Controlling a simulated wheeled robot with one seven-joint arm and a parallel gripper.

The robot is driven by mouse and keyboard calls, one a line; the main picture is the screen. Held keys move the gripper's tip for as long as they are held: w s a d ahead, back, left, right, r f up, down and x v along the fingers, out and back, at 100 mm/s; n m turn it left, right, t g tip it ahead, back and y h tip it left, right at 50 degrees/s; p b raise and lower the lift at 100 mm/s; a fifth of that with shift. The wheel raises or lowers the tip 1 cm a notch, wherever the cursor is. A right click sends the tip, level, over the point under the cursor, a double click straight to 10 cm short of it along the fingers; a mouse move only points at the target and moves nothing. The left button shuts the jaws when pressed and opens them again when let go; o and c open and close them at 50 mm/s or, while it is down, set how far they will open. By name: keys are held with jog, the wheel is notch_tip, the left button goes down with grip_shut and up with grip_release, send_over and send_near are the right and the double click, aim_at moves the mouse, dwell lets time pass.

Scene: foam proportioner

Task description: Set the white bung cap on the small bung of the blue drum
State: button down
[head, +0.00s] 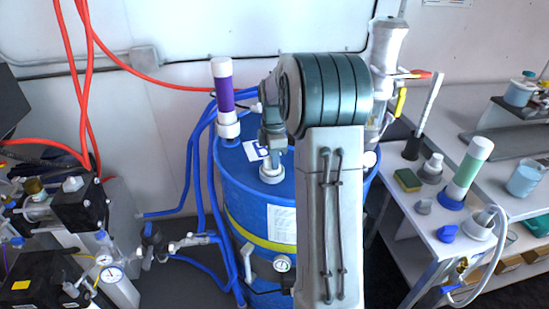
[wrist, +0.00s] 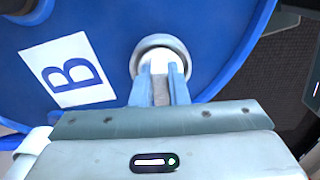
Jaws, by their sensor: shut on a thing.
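The blue drum (head: 232,185) stands in the middle of the head view. Its blue top, with a white label marked B (wrist: 68,70), fills much of the wrist view. My gripper (wrist: 163,84) is over the drum top, its two blue fingers shut on the white bung cap (wrist: 163,54). A pale round bung collar (wrist: 139,54) encircles the cap in the wrist view; the collar also shows below my gripper in the head view (head: 271,178). The fingers hide part of the cap and collar. I cannot tell whether the cap touches the bung or is just above it.
A purple-banded tube (head: 223,88) rises from the drum's back left, with blue hoses beside it. My arm hides the drum's right middle. A metal fitting with red and yellow handles (head: 388,80) stands behind right. A side bench (head: 420,215) holds a sponge and several fittings.

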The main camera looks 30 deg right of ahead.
jog(key=shift+f, duration=0.2)
jog(key=c, duration=1.7)
grip_release()
notch_tip(320, 180, up, 11)
jog(key=p, duration=0.8)
jog(key=s+a+r+m+t, duration=0.1)
jog(key=s+a+m, duration=0.4)
jog(key=s, duration=0.3)
jog(key=s+a+r+m+t+b, duration=0.1)
jog(key=s+a+r+m, duration=0.1)
jog(key=s+a+m, duration=0.3)
jog(key=s+a+r+m+t, duration=0.1)
jog(key=s+a+m, duration=0.3)
jog(key=s, duration=0.8)
jog(key=shift+s+a+r+m+t, duration=0.15)
jog(key=shift+s+a+m+t, duration=0.25)
jog(key=shift+a, duration=0.6)
